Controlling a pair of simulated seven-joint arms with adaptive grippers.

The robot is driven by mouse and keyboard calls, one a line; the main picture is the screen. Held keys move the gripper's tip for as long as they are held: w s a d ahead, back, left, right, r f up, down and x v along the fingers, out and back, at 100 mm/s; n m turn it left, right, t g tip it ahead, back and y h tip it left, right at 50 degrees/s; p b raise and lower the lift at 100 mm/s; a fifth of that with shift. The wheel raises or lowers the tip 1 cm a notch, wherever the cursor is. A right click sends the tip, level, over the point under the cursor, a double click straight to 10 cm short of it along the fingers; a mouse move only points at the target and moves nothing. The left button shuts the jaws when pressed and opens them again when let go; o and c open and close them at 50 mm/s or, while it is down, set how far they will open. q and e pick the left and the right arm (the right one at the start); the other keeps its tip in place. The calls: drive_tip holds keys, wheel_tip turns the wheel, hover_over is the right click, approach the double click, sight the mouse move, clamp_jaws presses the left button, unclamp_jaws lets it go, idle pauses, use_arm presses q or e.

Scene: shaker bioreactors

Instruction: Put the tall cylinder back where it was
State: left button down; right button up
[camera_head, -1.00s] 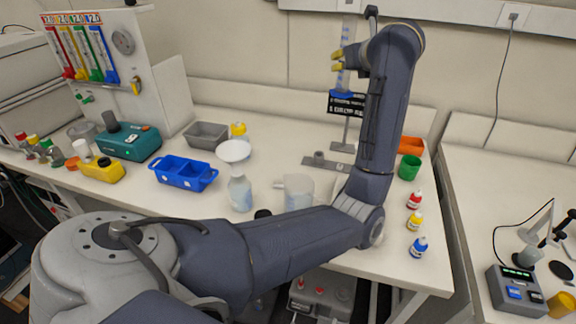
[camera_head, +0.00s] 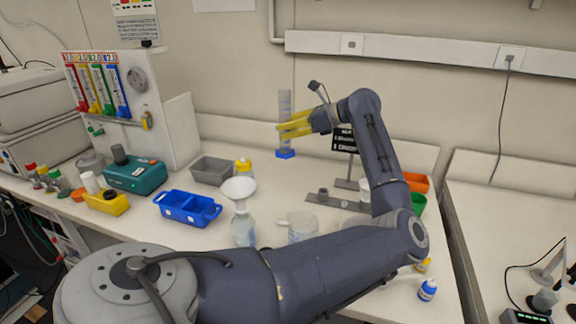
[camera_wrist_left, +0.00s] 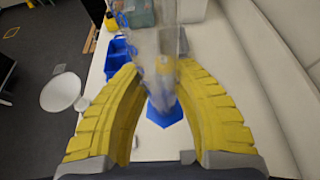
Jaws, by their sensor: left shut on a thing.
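The tall cylinder is a clear graduated tube (camera_head: 285,104) with a blue foot (camera_head: 285,154). My left gripper (camera_head: 293,128) has its yellow fingers on the cylinder and holds it upright in the air above the back of the bench. In the left wrist view the cylinder (camera_wrist_left: 165,75) stands between the two yellow fingers (camera_wrist_left: 165,95), blurred, with its blue foot (camera_wrist_left: 165,111) below. My right gripper is in neither view.
A grey tray (camera_head: 213,158), a yellow-capped bottle (camera_head: 243,168), a blue divided tray (camera_head: 164,198) and a funnel on a bottle (camera_head: 244,229) stand left of the arm. A beaker (camera_head: 302,232) and a flat metal stand base (camera_head: 328,200) are below it. A black sign (camera_head: 343,139) stands behind.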

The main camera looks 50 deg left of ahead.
use_arm(q)
wheel_tip(320, 180, down, 20)
drive_tip(key=shift+r, duration=0.1)
idle(0.7)
drive_tip(key=c, duration=1.1)
unclamp_jaws()
drive_tip(key=shift+f, duration=0.2)
drive_tip(key=shift+r, duration=0.25)
drive_tip(key=v, duration=1.2)
